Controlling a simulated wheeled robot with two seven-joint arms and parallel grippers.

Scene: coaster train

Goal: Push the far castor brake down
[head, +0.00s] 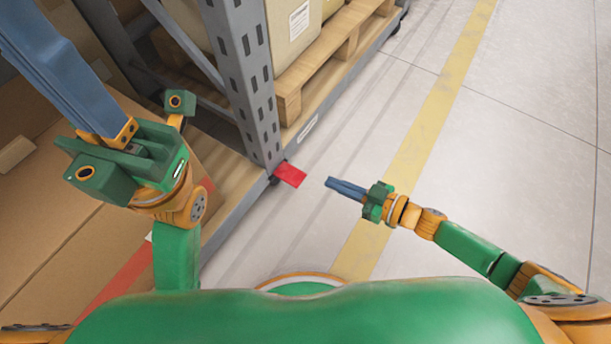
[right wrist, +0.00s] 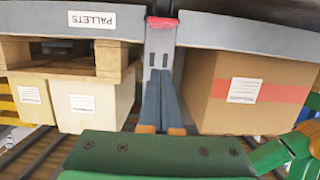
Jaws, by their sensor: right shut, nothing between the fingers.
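A red brake pedal (head: 289,174) sticks out at the foot of the grey rack upright (head: 243,80), above a small dark castor (head: 273,180). The pedal also shows in the right wrist view (right wrist: 162,22). My right gripper (head: 330,183) is shut and empty. In the head view its blue fingertips point at the pedal from the right, with a small gap between. My left gripper (head: 55,65) is at the upper left, in front of the cardboard boxes. Whether its blue fingers are together is unclear. Another dark wheel (head: 397,27) shows at the rack's far end, with no red pedal visible there.
The rack's low beam (head: 335,105) runs along the floor, carrying a wooden pallet (head: 325,60) with boxes. A large cardboard box (head: 60,225) fills the left side. The pale floor (head: 500,130) with its yellow line (head: 430,110) is clear to the right.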

